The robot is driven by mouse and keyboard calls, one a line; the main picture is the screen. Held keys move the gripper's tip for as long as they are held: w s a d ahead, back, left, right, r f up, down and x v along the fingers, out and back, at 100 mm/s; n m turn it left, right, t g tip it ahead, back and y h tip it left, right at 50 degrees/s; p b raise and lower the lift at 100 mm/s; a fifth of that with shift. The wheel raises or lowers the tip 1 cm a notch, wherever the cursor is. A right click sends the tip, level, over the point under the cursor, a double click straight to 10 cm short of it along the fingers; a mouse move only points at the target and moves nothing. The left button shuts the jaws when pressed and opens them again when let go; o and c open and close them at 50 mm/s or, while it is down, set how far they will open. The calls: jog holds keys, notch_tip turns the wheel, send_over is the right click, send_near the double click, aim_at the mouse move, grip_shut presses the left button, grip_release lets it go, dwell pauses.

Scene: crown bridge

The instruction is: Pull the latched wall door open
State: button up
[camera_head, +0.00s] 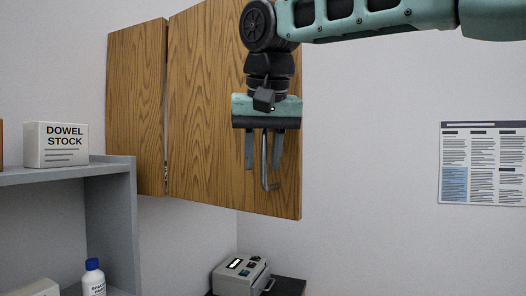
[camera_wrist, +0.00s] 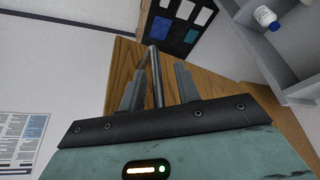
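The wooden wall door (camera_head: 208,120) is the wide right-hand panel of a wall cabinet in the head view. Its grey bar handle (camera_head: 265,178) hangs near the right edge, with a bent lower end. My gripper (camera_head: 262,165) is in front of the door, fingers pointing down in the picture, one on each side of the handle. In the wrist view the handle (camera_wrist: 156,72) runs between the fingers of my gripper (camera_wrist: 160,78), with gaps visible beside it. The fingers look open around it. The latch cannot be made out clearly.
A narrower wooden panel (camera_head: 136,108) adjoins the door across a thin gap. A grey shelf (camera_head: 121,172) holds a dowel stock box (camera_head: 56,145) and a blue-capped bottle (camera_head: 94,278). A grey device (camera_head: 240,276) stands below the door. A poster (camera_head: 483,163) hangs right; the wall between is clear.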

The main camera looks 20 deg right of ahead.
jog(key=v, duration=1.7)
jog(key=shift+r+p, duration=0.2)
jog(key=shift+p, duration=0.15)
jog(key=shift+f, duration=0.1)
jog(key=a+f+n+g+b, duration=0.1)
jog(key=a+f+n+b, duration=0.15)
jog(key=f, duration=0.85)
jog(key=s+a+f+n+y+b, duration=0.1)
jog(key=a+f+n+b, duration=0.2)
jog(key=f, duration=0.7)
jog(key=a+f+n+g+b, duration=0.15)
jog(key=a+f, duration=0.25)
jog(key=f, duration=0.7)
jog(key=s+d+f+n+b, duration=0.1)
jog(key=s+f, duration=0.4)
jog(key=f, duration=0.5)
jog(key=s+d+f+n+g+b, duration=0.1)
jog(key=s+f+b, duration=0.3)
jog(key=f, duration=0.6)
jog(key=s+d+f+n+g+b, duration=0.1)
jog(key=s+d+f+b, duration=0.1)
jog(key=s+f, duration=0.4)
notch_tip(320, 180, down, 5)
jog(key=shift+s+d+f+y, duration=0.1)
jog(key=shift+s+d+y, duration=0.25)
jog(key=shift+d, duration=0.2)
